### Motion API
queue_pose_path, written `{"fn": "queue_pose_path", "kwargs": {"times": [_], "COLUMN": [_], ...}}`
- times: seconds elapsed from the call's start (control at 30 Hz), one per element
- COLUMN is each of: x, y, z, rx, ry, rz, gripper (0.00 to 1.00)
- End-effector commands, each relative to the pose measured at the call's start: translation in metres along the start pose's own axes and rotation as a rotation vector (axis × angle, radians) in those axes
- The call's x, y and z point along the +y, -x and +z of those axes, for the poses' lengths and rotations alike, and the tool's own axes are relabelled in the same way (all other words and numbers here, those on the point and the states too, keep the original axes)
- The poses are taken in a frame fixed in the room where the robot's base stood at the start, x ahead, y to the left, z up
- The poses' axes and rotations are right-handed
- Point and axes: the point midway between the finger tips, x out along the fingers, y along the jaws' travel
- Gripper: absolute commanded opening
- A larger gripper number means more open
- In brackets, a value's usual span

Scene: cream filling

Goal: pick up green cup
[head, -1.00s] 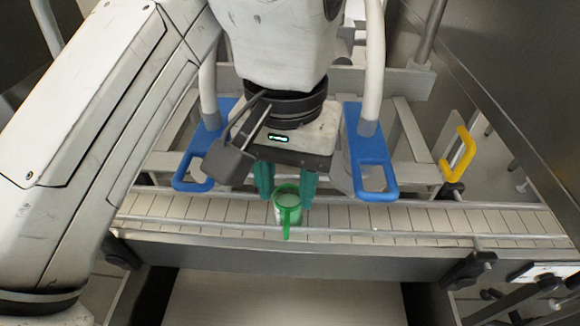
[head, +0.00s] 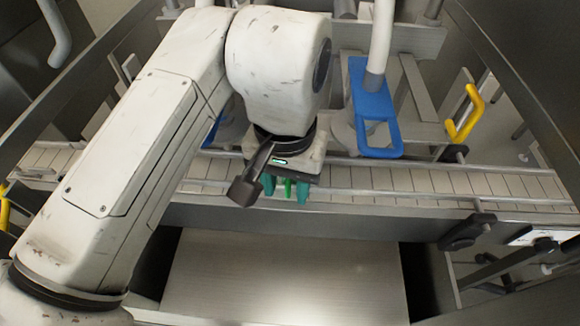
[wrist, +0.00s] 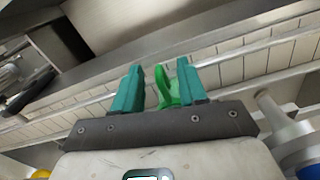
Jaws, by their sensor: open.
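The green cup (wrist: 174,98) stands on the slatted conveyor and shows between my gripper's two teal fingers in the wrist view. Its looped handle (wrist: 161,84) points toward the far end of the fingers. My gripper (wrist: 156,88) is open, with a finger on each side of the cup. Whether the fingers touch it, I cannot tell. In the head view my gripper (head: 287,191) is low over the conveyor, and only a thin green strip of the cup (head: 288,188) shows between the fingers. The rest of it is hidden.
The conveyor (head: 420,184) runs left to right, with a metal rail along its edge. A blue looped bracket (head: 378,152) hangs to the right of my gripper. A yellow handle (head: 464,115) is farther right. A pale flat panel (head: 290,275) lies in front, below the conveyor.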

Motion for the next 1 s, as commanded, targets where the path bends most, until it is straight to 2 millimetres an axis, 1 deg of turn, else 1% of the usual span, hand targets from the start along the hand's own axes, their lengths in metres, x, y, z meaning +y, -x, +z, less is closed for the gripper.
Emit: {"fn": "queue_pose_path", "kwargs": {"times": [0.2,0.63,1.0], "x": [0.0001,0.0002,0.0003], "y": [-0.0007,-0.0004,-0.0004], "z": [0.0,0.0,0.0001], "rx": [0.0,0.0,-0.001], "ry": [0.0,0.0,0.0], "rz": [0.0,0.0,0.001], "gripper": [0.42,0.01,0.0]}}
